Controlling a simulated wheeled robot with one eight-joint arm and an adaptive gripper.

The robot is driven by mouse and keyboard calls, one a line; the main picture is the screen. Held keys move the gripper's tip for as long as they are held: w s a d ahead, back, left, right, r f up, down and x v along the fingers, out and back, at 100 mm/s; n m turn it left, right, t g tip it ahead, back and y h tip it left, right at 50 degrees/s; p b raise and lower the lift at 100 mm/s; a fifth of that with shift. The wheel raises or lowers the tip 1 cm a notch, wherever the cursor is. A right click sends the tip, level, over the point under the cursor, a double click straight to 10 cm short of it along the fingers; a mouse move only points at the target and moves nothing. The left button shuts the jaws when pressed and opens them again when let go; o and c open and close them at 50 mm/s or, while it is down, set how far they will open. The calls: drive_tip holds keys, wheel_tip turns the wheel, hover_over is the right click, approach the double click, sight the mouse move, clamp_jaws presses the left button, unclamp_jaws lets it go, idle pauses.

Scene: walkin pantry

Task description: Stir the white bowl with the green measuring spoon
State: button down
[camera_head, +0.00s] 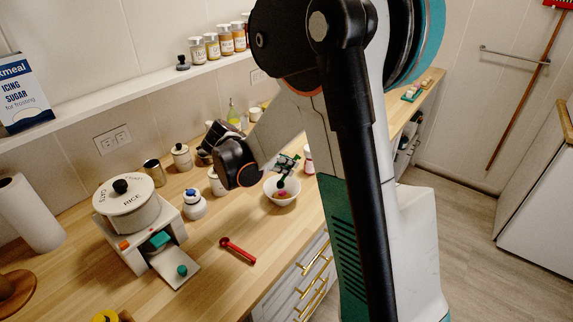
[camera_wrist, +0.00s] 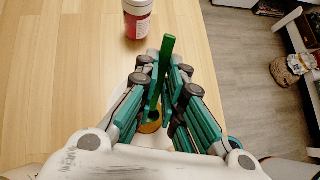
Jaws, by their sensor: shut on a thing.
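My gripper (camera_head: 287,166) is directly above the bowl, pointing down. In the wrist view my gripper (camera_wrist: 168,98) is shut on the green measuring spoon (camera_wrist: 167,60), whose straight green handle sticks up between the fingers. The spoon's lower end is mostly hidden by the fingers, and I cannot tell whether it touches the bowl's contents. Most of the bowl is hidden in the wrist view.
A red spoon (camera_head: 238,250) lies on the counter left of the bowl. A jar with a red label (camera_wrist: 137,20) stands beyond my gripper. The counter's front edge runs close by the bowl, above drawers with gold handles (camera_head: 314,285).

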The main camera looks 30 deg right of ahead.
sight(284, 176)
drive_tip(key=shift+f+b, duration=1.55)
drive_tip(key=shift+f, duration=0.6)
drive_tip(key=shift+a, duration=0.1)
